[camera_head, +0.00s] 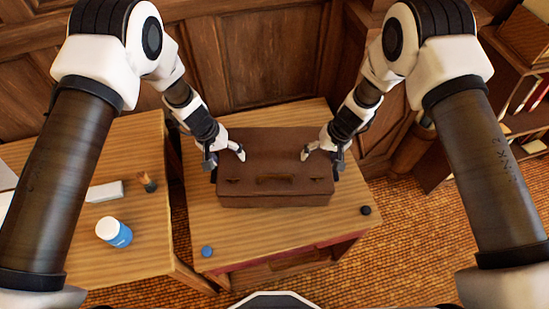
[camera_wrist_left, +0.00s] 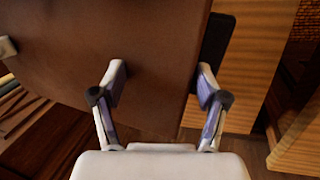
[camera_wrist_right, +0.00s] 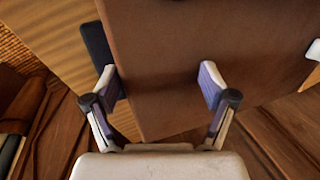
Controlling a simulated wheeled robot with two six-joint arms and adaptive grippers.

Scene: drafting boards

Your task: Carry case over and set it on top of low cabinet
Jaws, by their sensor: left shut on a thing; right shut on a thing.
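The brown case (camera_head: 272,158) lies flat over the middle wooden table (camera_head: 300,226), its handle toward me. I cannot tell whether it rests on the table or hangs just above. My left gripper (camera_head: 225,158) is shut on its left end, one finger over the lid and one at a dark side piece. My right gripper (camera_head: 322,158) is shut on its right end in the same way. Both wrist views show the brown case between the fingers, in the left (camera_wrist_left: 150,40) and the right (camera_wrist_right: 180,45). I cannot make out a low cabinet for certain.
A second table (camera_head: 150,230) at the left bears a blue-and-white container (camera_head: 114,233), a white block (camera_head: 104,191) and a small brush-like thing (camera_head: 147,182). A blue knob-like thing (camera_head: 207,251) and a black one (camera_head: 365,210) sit near the middle table's front. Shelves with books stand at the right.

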